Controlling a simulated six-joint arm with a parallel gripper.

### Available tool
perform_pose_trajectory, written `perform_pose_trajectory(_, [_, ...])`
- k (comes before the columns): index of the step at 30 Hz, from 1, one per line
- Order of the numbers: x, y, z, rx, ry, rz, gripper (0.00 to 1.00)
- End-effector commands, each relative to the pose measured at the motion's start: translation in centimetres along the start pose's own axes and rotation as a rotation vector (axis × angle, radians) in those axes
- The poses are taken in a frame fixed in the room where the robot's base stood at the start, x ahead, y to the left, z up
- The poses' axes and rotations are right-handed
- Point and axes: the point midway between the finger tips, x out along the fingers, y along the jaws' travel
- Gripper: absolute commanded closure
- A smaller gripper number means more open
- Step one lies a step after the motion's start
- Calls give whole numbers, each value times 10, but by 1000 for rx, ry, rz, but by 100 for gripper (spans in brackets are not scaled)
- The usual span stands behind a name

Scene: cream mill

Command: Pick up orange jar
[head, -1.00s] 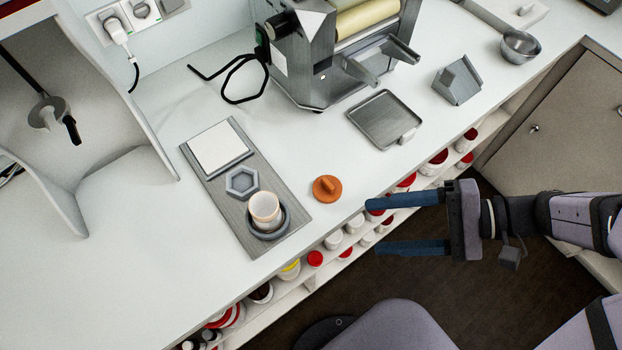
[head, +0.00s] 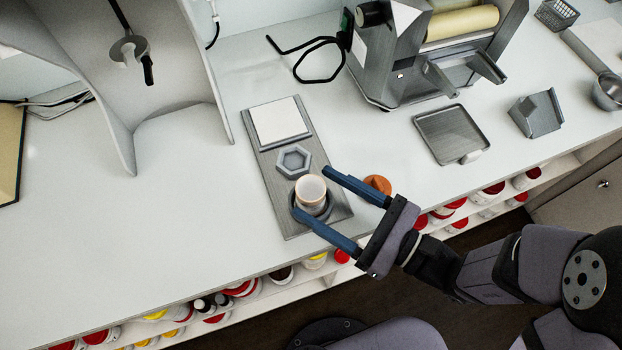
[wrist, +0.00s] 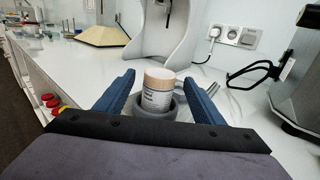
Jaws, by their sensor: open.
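A pale orange, open-topped jar (head: 311,196) with a whitish inside stands upright in a dark grey ring holder (head: 326,213) on a long grey tray (head: 283,212). In the wrist view the jar (wrist: 158,98) shows a printed white label below a tan top band. My gripper (head: 312,188) is open, its two blue fingers on either side of the jar. In the wrist view the jar sits between the fingers, with gaps visible on both sides. I cannot tell whether either finger touches it. An orange lid with a knob (head: 378,183) lies on the counter behind my gripper, partly hidden.
A hexagonal grey holder (head: 294,160) and a white square plate (head: 279,121) share the tray. A metal mill (head: 400,70) stands behind right, with a square metal tray (head: 450,134) before it. A curved white enclosure (head: 165,120) stands left. The front-left counter is clear.

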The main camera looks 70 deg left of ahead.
Motion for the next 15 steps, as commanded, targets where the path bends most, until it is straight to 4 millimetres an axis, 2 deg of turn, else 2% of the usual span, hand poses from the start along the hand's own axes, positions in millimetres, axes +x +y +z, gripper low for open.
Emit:
perform_pose_trajectory(3, [10, 1, 0, 0, 1, 4, 38])
perform_pose_trajectory(11, [15, 0, 0, -2, 1, 2, 38])
perform_pose_trajectory(15, [26, 2, 0, 0, 1, 5, 38])
